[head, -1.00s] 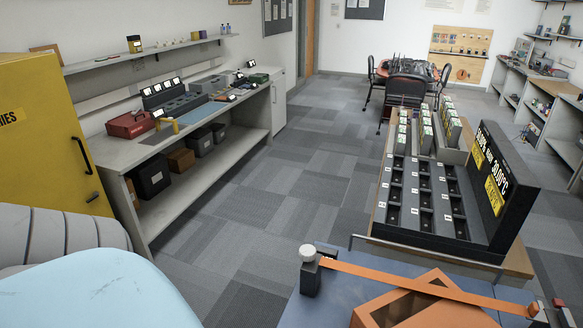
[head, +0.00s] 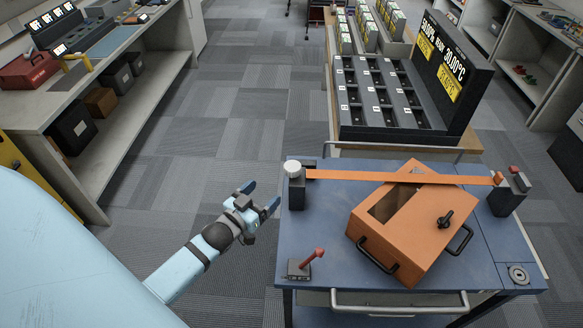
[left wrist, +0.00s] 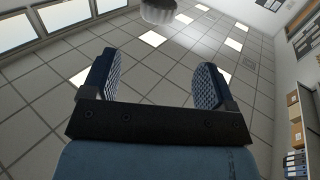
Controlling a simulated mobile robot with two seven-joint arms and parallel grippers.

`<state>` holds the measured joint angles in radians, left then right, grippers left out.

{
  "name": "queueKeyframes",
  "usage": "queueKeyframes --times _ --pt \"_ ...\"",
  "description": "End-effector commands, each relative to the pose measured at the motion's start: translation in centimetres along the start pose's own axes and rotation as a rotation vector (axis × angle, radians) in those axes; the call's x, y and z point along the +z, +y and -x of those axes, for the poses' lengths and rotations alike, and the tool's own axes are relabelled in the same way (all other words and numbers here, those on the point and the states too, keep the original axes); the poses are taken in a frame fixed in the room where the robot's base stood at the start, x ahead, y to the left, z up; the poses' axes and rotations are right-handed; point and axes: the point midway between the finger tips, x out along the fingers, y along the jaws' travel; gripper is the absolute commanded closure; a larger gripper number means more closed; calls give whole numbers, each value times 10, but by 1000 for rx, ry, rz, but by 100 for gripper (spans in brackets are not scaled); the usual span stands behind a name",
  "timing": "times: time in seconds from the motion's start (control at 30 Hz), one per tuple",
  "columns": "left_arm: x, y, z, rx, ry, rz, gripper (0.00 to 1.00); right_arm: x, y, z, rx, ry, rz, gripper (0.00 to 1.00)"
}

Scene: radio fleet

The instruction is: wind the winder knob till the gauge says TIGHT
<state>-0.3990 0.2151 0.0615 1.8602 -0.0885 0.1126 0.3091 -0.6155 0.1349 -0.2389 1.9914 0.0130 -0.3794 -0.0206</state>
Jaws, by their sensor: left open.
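The winder knob (head: 292,168) is pale and round, on top of a dark post at the left end of an orange strap (head: 400,177) on the blue cart. My left gripper (head: 262,195) is open and empty, left of the cart edge and apart from the post. In the left wrist view its two fingers (left wrist: 155,78) stand wide apart, and a grey ribbed round thing (left wrist: 158,10), which looks like the knob, shows beyond them at the top edge. I cannot make out a gauge reading TIGHT. My right gripper is not in view.
An orange box (head: 410,225) with a black knob and handles sits tilted under the strap. A red lever (head: 312,258) stands at the cart's near left. A dark post (head: 508,192) holds the strap's right end. A slotted charging rack (head: 395,110) stands behind. Floor to the left is clear.

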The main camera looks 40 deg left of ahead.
Motion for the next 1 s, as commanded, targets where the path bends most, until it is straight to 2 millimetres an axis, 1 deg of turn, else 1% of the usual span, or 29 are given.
queueKeyframes --times 0.17,0.4,0.6,0.7,0.8,1.0 --pt "-3 1 -30 1 2 2 20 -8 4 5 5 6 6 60" --pt "-3 1 -82 1 -1 1 20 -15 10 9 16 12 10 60" --pt "-1 1 -115 0 -3 1 20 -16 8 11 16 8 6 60" --pt "0 1 -124 0 -4 1 20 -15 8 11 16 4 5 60" --pt "0 2 -129 1 -3 1 20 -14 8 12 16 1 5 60" --pt "1 2 -131 1 -4 1 20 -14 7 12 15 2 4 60"
